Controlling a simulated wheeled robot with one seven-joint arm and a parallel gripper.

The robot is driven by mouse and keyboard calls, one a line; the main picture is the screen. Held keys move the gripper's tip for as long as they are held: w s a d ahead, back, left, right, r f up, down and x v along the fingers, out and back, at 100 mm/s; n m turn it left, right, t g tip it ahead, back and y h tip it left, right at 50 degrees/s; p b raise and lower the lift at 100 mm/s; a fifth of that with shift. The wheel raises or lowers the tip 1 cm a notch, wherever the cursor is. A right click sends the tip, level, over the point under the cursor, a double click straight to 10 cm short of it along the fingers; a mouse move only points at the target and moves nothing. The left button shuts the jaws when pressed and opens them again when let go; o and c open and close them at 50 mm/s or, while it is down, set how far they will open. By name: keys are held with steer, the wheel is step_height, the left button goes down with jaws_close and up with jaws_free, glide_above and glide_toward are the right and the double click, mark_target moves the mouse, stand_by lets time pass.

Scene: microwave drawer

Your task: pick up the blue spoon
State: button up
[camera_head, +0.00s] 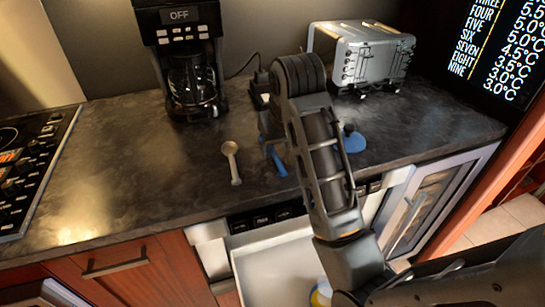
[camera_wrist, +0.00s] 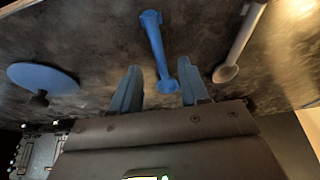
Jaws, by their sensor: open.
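The blue spoon (camera_wrist: 156,48) lies on the dark countertop. In the wrist view its near end lies between the fingers of my gripper (camera_wrist: 160,75), and its handle runs away from them. I see no contact with either finger. My gripper is open and empty. In the head view, part of the blue spoon (camera_head: 279,165) shows beside my arm, which hides the rest. My gripper's fingers are mostly hidden there too.
A grey spoon (camera_head: 231,160) lies to the left; it also shows in the wrist view (camera_wrist: 240,42). A blue disc with a dark knob (camera_head: 355,143) lies to the right. A coffee maker (camera_head: 190,65) and toaster (camera_head: 371,56) stand behind. An open white drawer (camera_head: 275,270) is below the counter.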

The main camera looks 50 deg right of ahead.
mark_target(276, 156)
steer(key=shift+b+x, duration=0.45)
steer(key=shift+x, duration=0.4)
steer(key=shift+p+x, duration=0.3)
steer(key=shift+x, duration=0.5)
steer(key=shift+c, duration=0.2)
jaws_close()
